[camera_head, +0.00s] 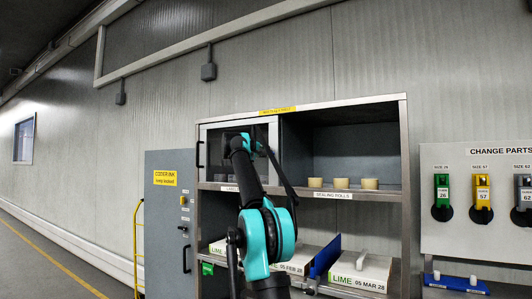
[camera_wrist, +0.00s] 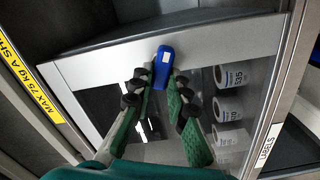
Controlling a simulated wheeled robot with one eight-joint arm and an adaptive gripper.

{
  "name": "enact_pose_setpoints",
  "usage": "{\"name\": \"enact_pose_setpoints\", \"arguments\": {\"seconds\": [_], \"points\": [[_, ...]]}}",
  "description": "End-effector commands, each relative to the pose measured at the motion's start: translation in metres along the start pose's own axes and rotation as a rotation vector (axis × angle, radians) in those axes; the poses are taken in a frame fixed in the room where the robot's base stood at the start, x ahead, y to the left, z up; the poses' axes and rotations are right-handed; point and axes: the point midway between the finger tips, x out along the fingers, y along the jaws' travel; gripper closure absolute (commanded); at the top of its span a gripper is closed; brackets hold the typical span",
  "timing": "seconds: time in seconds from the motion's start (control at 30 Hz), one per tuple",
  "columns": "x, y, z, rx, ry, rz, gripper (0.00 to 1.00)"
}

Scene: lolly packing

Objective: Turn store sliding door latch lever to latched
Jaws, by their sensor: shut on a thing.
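The blue latch lever (camera_wrist: 163,66) sits on the grey top rail of the store sliding door (camera_wrist: 110,62) in the wrist view. My gripper (camera_wrist: 160,88) has a finger on each side of the lever and is shut on its lower part. The lever's lower end is partly hidden between the fingers. In the camera_head view the sliding door (camera_head: 208,132) covers the upper left bay of the shelf unit. My arm hides the lever and most of my gripper there. Whether the lever stands at latched cannot be read.
Several white label rolls (camera_wrist: 228,108) show behind the door pane. Sealing rolls (camera_head: 341,183) stand in the open bay to the right. LIME boxes (camera_head: 360,272) and a blue divider (camera_head: 325,256) are on the lower shelf. A grey cabinet (camera_head: 165,225) stands at the left.

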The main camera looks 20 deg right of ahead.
Motion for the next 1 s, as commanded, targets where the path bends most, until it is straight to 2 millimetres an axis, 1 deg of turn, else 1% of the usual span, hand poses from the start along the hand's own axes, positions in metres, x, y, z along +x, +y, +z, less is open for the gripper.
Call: {"name": "enact_pose_setpoints", "arguments": {"seconds": [0.2, 0.5, 0.7, 1.0], "points": [[-0.0003, -0.0028, -0.0003, -0.182, 0.001, -0.001, 1.00], [-0.0003, -0.0049, 0.0003, -0.354, 0.001, -0.001, 1.00], [-0.0004, -0.0055, 0.0005, -0.410, 0.001, -0.001, 1.00], [-0.0004, -0.0058, 0.0006, -0.431, 0.001, -0.001, 1.00]]}}
